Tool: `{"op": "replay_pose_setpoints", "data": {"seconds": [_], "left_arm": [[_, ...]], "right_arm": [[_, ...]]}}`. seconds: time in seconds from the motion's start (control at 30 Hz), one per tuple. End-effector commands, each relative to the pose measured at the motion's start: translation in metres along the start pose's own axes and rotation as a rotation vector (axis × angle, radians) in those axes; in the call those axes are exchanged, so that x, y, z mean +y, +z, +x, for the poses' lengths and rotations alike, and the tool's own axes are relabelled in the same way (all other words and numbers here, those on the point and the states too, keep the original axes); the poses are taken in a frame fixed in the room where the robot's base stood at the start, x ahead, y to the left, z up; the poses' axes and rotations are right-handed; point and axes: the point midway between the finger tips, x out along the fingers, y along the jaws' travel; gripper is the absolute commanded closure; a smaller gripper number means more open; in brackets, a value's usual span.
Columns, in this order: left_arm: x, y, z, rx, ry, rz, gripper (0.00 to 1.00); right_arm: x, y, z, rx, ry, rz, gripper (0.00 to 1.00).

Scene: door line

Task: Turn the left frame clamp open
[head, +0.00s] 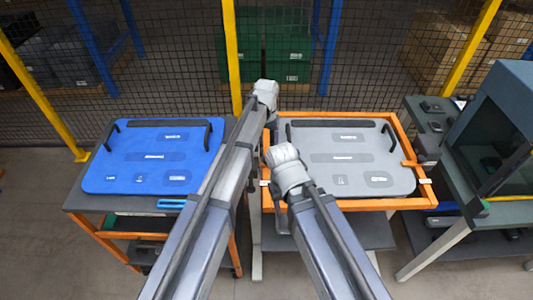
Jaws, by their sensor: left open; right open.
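A grey door panel (345,140) lies flat in an orange frame (405,203) on a stand in the centre right. An orange clamp (412,164) shows on the frame's right side. On the left side, a small light piece (264,183) shows at the frame edge; my arms cover much of this side, and I cannot make out the left clamp clearly. My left gripper (266,92) is at the frame's far left corner, open. My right gripper (284,156) is open over the panel's left part. The fingertips of both are hard to see.
A blue panel (150,157) with black handles lies on a cart at left. A dark cabinet (500,130) stands on a bench at right. A mesh fence with yellow posts (231,55) closes off the back. Floor shows at lower left.

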Motion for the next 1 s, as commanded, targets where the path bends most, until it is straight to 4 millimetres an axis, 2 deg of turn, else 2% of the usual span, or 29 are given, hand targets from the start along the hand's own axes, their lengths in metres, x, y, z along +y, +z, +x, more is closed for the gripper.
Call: {"op": "replay_pose_setpoints", "data": {"seconds": [0.27, 0.63, 0.8, 1.0], "left_arm": [[0.000, 0.000, 0.024, 0.000, 0.000, 0.000, 0.27], [0.000, 0.000, 0.070, 0.000, 0.000, 0.000, 0.27], [0.000, 0.000, 0.078, 0.000, 0.000, 0.000, 0.27], [0.000, 0.000, 0.076, 0.000, 0.000, 0.000, 0.27]], "right_arm": [[-0.002, -0.002, 0.024, 0.000, 0.001, -0.004, 0.50], [-0.006, -0.004, 0.070, 0.000, 0.001, -0.006, 0.50], [-0.007, -0.005, 0.077, 0.000, 0.001, -0.006, 0.50], [-0.007, -0.004, 0.076, 0.000, 0.001, -0.005, 0.50]]}}
